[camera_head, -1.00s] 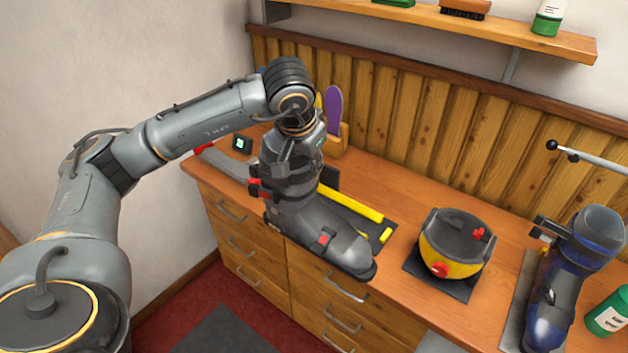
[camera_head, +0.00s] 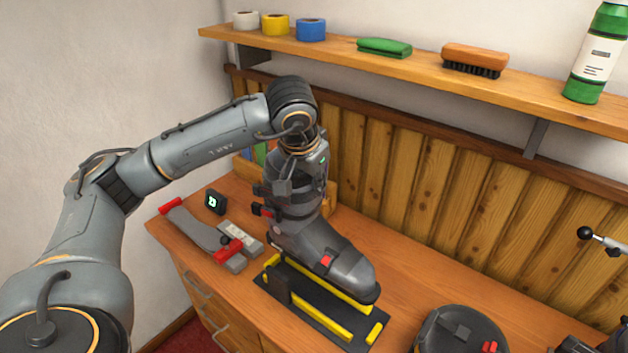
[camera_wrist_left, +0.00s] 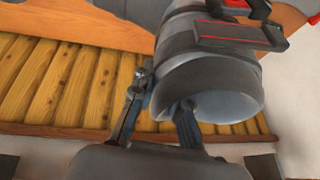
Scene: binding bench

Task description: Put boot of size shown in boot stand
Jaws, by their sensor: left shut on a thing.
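My left gripper (camera_head: 308,155) is shut on the cuff of a dark grey boot (camera_head: 328,262) with red and black buckles. The boot is roughly upright, its toe pointing right and toward the front. In the left wrist view, the gripper's fingers (camera_wrist_left: 160,110) are at the rim of the boot's cuff (camera_wrist_left: 225,90). A low black stand with yellow rails (camera_head: 308,313) lies under the boot. The boot hides part of it, and I cannot tell whether they touch. A small black display (camera_head: 214,202) with green digits stands at the left; the digits are hard to read.
A grey measuring device (camera_head: 197,229) with red parts lies left of the stand.

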